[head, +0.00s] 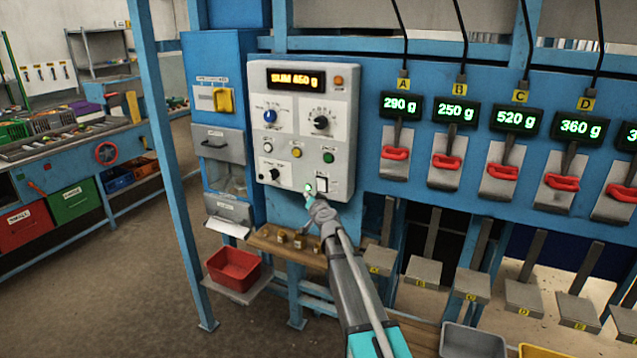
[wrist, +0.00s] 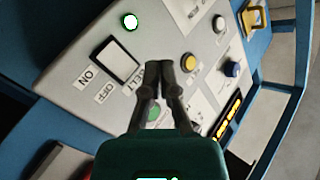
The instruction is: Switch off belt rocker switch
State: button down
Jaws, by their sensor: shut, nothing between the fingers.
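The belt rocker switch (wrist: 119,60) is a pale rocker in a dark frame, on the grey control panel (wrist: 70,60). Labels reading ON, OFF and BELT lie beside it in the wrist view. Which side is pressed I cannot tell. In the head view the switch (head: 322,184) sits at the panel's lower right. My gripper (wrist: 159,66) is shut and empty, its fingertips together beside the switch and apart from it in the picture. In the head view my gripper (head: 311,197) is just below and left of the switch. A round lamp (wrist: 130,21) near the switch is lit.
A green button (wrist: 153,113) is partly behind my fingers, and a yellow button (wrist: 188,62) lies beyond them. The panel's lit display (head: 295,79) is at its top. A red bin (head: 234,268) stands below left.

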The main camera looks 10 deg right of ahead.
aim_at(317, 181)
jog(key=w+d, duration=0.4)
jog(key=w, duration=0.1)
jog(key=shift+w+r+p, duration=0.3)
jog(key=shift+r+p, duration=0.1)
jog(key=shift+r, duration=0.05)
jog(key=shift+w+d+r, duration=0.1)
jog(key=shift+w+d, duration=0.35)
jog(key=shift+w, duration=0.05)
dwell(2.4)
jog(key=shift+s, duration=0.1)
dwell(0.3)
jog(key=shift+s+a, duration=0.4)
jog(key=shift+s, duration=0.1)
dwell(0.3)
jog(key=shift+s+a+f+b, duration=0.2)
jog(key=shift+s+a, duration=0.55)
jog(key=shift+s, duration=0.3)
jog(key=shift+s+a+f+b, duration=0.1)
jog(key=shift+s+a+f, duration=0.1)
jog(key=shift+s+a, duration=0.7)
jog(key=shift+d, duration=0.15)
